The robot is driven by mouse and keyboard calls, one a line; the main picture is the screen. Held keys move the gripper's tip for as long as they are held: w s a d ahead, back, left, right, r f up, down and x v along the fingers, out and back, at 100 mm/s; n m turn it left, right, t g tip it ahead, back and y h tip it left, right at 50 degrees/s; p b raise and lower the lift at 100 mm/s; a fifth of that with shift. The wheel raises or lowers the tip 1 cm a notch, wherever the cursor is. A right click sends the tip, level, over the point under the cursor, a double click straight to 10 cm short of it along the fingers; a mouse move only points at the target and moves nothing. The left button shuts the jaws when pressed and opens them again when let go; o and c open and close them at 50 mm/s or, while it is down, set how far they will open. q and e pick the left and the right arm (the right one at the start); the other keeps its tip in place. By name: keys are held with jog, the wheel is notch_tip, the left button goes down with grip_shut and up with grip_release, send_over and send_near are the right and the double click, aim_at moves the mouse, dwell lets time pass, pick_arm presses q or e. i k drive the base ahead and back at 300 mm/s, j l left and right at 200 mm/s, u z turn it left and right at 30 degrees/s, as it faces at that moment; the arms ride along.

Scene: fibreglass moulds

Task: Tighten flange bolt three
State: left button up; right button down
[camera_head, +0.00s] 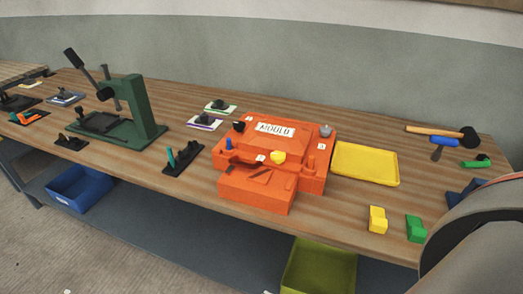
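The orange mould (255,195) stands on the wooden bench right of centre, with a "MOULD" label (275,129) on top. Small white tags sit on its flange, too small to read surely. Around it I see a black knob (239,126), a grey knob (326,130), a blue peg (228,144), an orange peg (311,163) and a yellow knob (278,156). I cannot tell which of these, if any, is flange bolt three. Neither gripper shows. A large grey rounded shape, probably my arm, fills the lower right corner.
A green press (145,110) stands on the bench (185,95) at left. A yellow tray (365,163) is right of the mould. Yellow (377,220) and green (415,229) blocks stand near the front edge. A mallet (440,131) lies behind. Blue (80,187) and olive (318,270) bins sit below.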

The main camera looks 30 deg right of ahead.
aim_at(325, 131)
jog(key=z, duration=1.4)
